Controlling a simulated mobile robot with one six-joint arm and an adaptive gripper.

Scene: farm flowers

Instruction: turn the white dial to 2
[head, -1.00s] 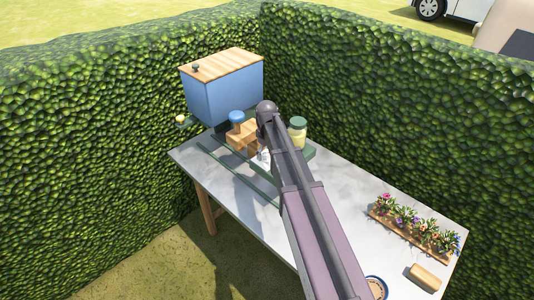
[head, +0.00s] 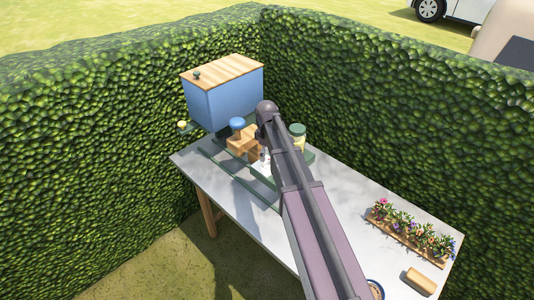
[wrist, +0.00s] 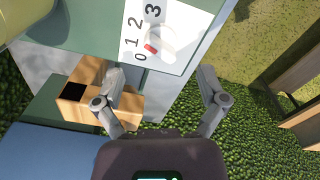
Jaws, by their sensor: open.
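The white dial (wrist: 161,43) sits on a white plate (wrist: 190,22) printed 0, 1, 2, 3, on the face of a green box (wrist: 92,30). The fingers look apart from the dial. In the head view my arm covers the dial and most of the gripper.
A wooden block (wrist: 86,95) with a dark square opening is by the left finger. On the grey table (head: 330,190) stand a blue box with a wooden lid (head: 225,98), a jar (head: 298,137) and a flower row (head: 412,232). Hedges (head: 390,90) enclose the back and left.

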